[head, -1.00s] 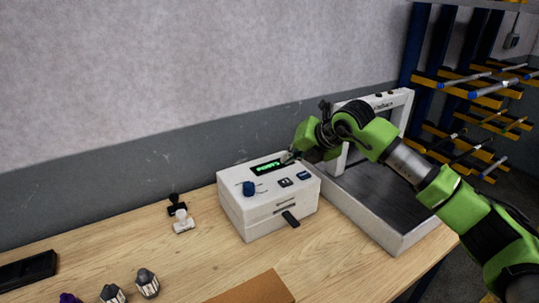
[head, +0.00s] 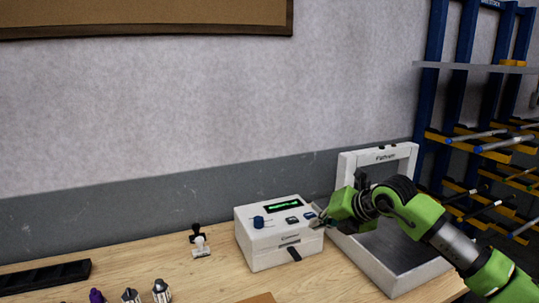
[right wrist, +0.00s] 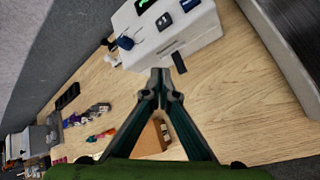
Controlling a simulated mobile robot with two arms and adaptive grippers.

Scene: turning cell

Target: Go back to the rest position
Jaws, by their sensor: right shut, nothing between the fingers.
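My right gripper (head: 324,222) is shut and empty. In the head view it is at the right front edge of a white box-shaped device (head: 280,246) with a green display, a blue knob and buttons. In the right wrist view the closed fingertips (right wrist: 160,75) point toward the device's front (right wrist: 172,42), near its black tab (right wrist: 179,62). I cannot tell whether they touch it. My right arm comes in from the right of the head view. My left gripper is not in view.
A white-framed machine (head: 400,262) stands right of the device, partly behind my arm. A stamp (head: 200,245), a black tray (head: 45,277) and small dark-topped items (head: 161,291) are on the wooden table (head: 130,262). A blue rack (head: 436,90) stands at the right.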

